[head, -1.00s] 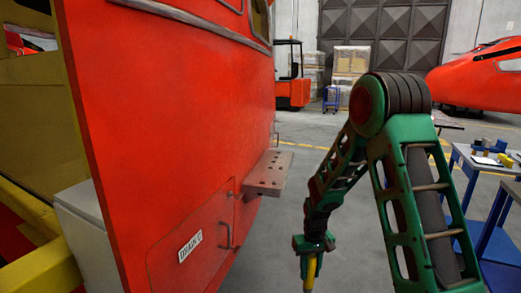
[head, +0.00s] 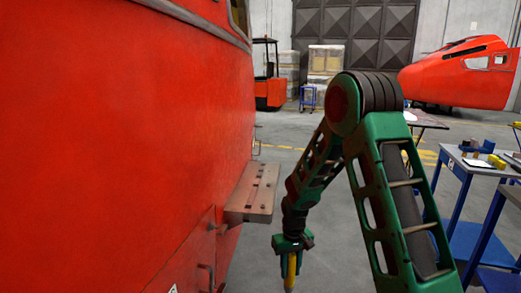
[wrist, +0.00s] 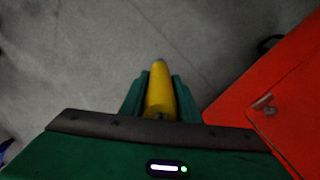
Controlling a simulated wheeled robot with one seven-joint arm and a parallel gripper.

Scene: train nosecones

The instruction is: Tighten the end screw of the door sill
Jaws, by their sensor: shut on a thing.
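The door sill (head: 252,194) is a brownish plate with holes, sticking out from the red nosecone (head: 150,130) in the head view. Its end screw cannot be made out. My gripper (head: 291,258) hangs to the right of the sill and below it, apart from it. It is shut on a yellow screwdriver (head: 291,268), whose lower end points down toward the floor. In the wrist view the yellow screwdriver (wrist: 160,92) shows between the green fingers of my gripper (wrist: 160,95).
The red nosecone wall fills the left, with a grab handle (head: 207,275) on its lower panel. A blue table (head: 470,165) with small items stands at the right. A forklift (head: 269,88) and another red nosecone (head: 455,78) are farther back. Open floor lies between.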

